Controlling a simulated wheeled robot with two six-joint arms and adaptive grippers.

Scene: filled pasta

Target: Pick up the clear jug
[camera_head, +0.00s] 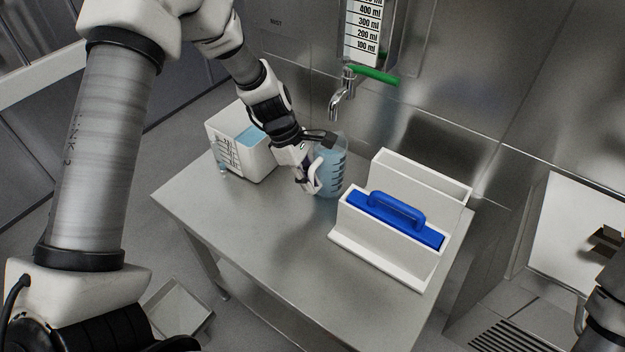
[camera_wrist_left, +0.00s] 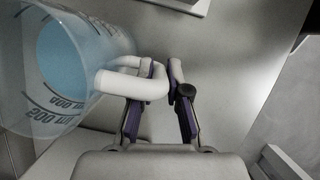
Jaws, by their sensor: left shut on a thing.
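The clear jug (camera_head: 333,168) is a see-through, bluish measuring jug with dark scale marks and a white handle. I cannot tell whether the jug's base touches the table. My right gripper (camera_head: 606,240) shows only partly at the right edge; its fingertips are unclear.
A white container (camera_head: 240,145) with blue contents stands left of the jug. A white holder (camera_head: 385,248) with a blue-handled block (camera_head: 398,212) stands to the right. A tap (camera_head: 342,95) with a green lever hangs above. The table's front (camera_head: 290,265) is clear.

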